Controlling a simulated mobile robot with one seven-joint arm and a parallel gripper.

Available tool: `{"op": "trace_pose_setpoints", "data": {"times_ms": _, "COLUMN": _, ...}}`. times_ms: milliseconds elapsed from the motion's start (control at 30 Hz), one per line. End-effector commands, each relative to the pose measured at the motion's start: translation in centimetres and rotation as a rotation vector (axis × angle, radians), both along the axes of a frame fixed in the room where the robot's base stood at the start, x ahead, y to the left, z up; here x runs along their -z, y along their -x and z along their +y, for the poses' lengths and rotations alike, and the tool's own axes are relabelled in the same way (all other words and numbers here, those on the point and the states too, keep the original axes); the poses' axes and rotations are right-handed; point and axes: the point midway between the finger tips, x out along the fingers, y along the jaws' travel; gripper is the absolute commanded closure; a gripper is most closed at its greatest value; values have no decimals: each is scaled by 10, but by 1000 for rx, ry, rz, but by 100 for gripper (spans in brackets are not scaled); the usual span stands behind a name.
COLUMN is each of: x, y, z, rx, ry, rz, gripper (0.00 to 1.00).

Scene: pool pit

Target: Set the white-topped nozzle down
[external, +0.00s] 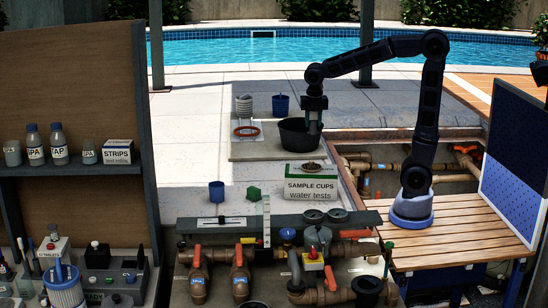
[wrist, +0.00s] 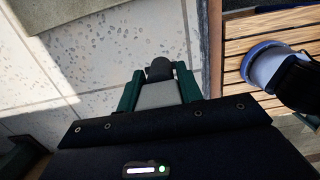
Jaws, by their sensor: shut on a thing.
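My gripper (external: 314,124) points down at the right side of a black tub (external: 294,138) on a pale slab. In the wrist view, its green fingers (wrist: 158,76) are shut on a piece with a pale grey-white face and a dark rounded end, which looks like the white-topped nozzle (wrist: 158,95). In the external view the held piece is too small and dark to make out. I cannot tell whether the gripper is inside the tub's rim or just in front of it.
A red ring (external: 246,131), a clear ribbed piece (external: 244,105) and a blue cup (external: 280,104) stand near the tub. A SAMPLE CUPS box (external: 311,188) stands in front. Pipes with red-handled valves (external: 238,258) fill the foreground. A blue panel (external: 515,175) stands at right.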

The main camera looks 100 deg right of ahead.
Motion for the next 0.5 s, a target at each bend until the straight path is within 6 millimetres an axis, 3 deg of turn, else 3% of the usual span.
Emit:
{"op": "trace_pose_setpoints", "data": {"times_ms": 300, "x": 71, "y": 1, "z": 0, "rx": 0, "ry": -2, "rz": 4, "gripper": 94}}
{"op": "trace_pose_setpoints", "data": {"times_ms": 500, "x": 105, "y": 0, "z": 0, "rx": 0, "ry": -1, "rz": 2, "gripper": 94}}
